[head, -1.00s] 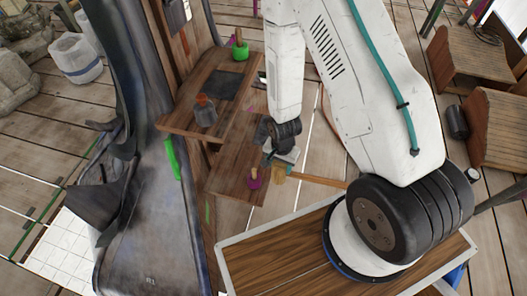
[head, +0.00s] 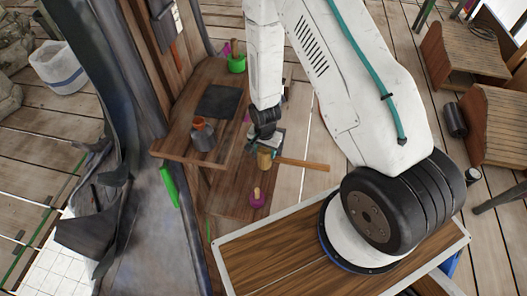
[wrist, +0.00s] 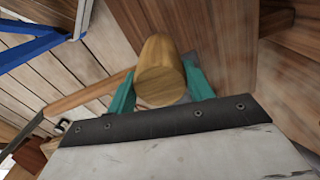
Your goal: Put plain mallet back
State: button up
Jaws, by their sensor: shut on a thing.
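The plain mallet has a bare wooden cylindrical head (head: 264,159) and a long wooden handle (head: 303,163) that points right in the head view. My gripper (head: 265,147) is shut on its head. In the wrist view the head (wrist: 160,72) sits between the teal fingers of my gripper (wrist: 160,92), and the handle (wrist: 85,98) runs off to the left. The mallet is held near the right edge of the wooden shelves. The upper shelf (head: 180,148) carries a dark square patch (head: 217,100) with nothing on it.
A green mallet (head: 237,64) stands at the back of the upper shelf. A grey object with an orange top (head: 202,134) stands near its front. A dark column (head: 75,60) rises left of the shelves.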

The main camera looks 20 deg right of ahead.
jog(key=shift+s+f, duration=0.15)
jog(key=shift+f, duration=0.65)
jog(key=shift+s+f, duration=0.15)
jog(key=shift+f, duration=0.6)
jog(key=shift+f, duration=0.1)
jog(key=o, duration=1.5)
